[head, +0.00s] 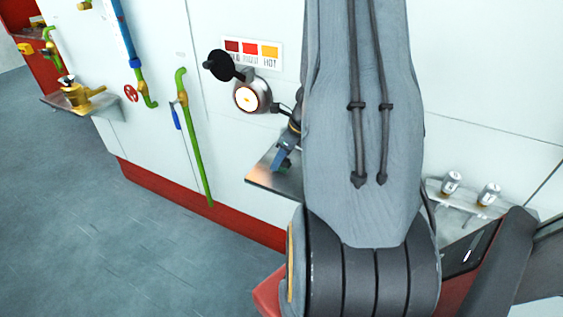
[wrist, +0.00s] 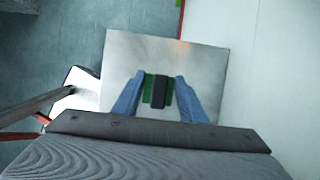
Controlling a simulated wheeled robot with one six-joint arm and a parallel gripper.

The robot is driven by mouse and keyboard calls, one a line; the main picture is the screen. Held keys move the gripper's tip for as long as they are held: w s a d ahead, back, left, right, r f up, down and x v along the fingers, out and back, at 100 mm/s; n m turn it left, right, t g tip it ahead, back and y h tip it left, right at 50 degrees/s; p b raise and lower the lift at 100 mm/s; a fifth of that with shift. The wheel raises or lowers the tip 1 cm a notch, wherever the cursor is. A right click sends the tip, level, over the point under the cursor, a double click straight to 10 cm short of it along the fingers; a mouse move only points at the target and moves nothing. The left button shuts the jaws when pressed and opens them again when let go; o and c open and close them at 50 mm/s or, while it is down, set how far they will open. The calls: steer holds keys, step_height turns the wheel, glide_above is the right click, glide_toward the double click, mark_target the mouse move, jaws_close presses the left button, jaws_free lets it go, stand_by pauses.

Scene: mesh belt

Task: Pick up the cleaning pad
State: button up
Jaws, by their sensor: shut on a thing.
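The cleaning pad (wrist: 159,91) is a small green piece with a dark block across its middle. In the wrist view it sits between the two blue fingers of my gripper (wrist: 157,82), which are shut on its sides. The pad is over the bare metal shelf (wrist: 202,66); I cannot tell whether it touches it. In the head view my gripper (head: 284,160) is low over the same shelf (head: 262,176), partly hidden behind my arm. A trace of green shows at the fingers there.
A round gauge (head: 252,97) with a black cover is on the white wall above the shelf. A label strip (head: 250,51) is above it. Green pipes (head: 194,140) run down the wall to the left. Two small cans (head: 451,182) stand on a right-hand shelf. The floor at left is clear.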

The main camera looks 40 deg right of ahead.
step_height(320, 180, up, 10)
stand_by(0.6)
steer(key=shift+o, duration=1.3)
steer(key=shift+c, duration=0.6)
